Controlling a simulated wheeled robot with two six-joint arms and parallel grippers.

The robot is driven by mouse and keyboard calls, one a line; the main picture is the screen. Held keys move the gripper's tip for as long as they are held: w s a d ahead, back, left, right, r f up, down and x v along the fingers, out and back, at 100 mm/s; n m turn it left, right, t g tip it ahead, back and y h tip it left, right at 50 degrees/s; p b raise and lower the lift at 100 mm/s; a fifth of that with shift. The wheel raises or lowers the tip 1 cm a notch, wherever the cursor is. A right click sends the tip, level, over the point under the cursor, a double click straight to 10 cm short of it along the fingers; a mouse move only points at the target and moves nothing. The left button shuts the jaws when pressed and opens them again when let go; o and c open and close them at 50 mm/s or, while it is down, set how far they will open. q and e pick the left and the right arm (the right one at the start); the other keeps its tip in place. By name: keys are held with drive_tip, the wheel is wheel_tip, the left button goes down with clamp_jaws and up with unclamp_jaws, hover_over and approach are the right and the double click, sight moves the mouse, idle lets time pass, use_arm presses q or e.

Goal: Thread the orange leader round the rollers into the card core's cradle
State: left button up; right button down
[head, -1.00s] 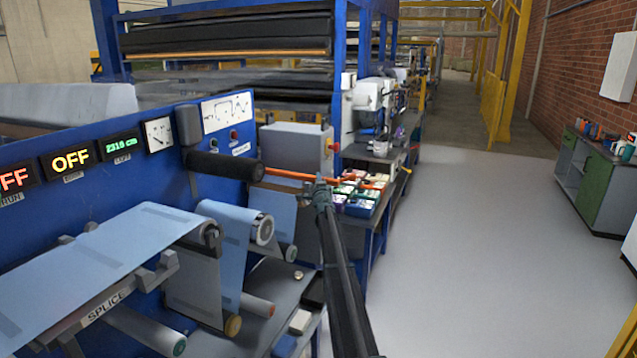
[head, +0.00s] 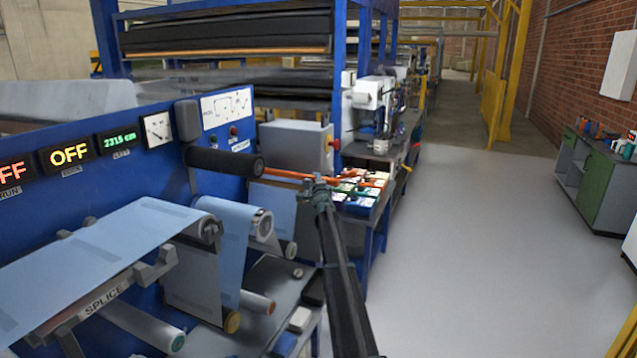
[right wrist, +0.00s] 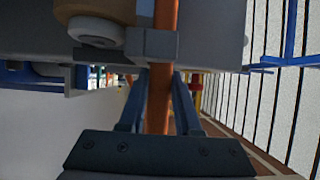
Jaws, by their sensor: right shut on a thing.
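My right gripper (head: 319,188) reaches in from below in the head view and is shut on a thin orange strip, which looks like the orange leader (head: 290,174). The strip runs from the end of a black roller (head: 225,162) to my fingers, and orange shows again to their right. In the right wrist view the orange strip (right wrist: 159,100) passes between my two fingers (right wrist: 160,102). A tan cylinder with a pale end (right wrist: 98,30) lies beyond, beside a grey block; I cannot tell whether it is the card core. My left gripper is out of view.
A blue panel (head: 100,190) with lit displays stands at left. Blue film runs over rollers and a splice table (head: 110,255). A blue tray of small items (head: 358,205) sits behind my gripper. Open grey floor (head: 470,250) lies to the right.

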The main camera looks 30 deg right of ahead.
drive_tip(key=c, duration=0.5)
unclamp_jaws()
drive_tip(key=o, duration=0.5)
drive_tip(key=shift+s, duration=0.1)
idle(0.3)
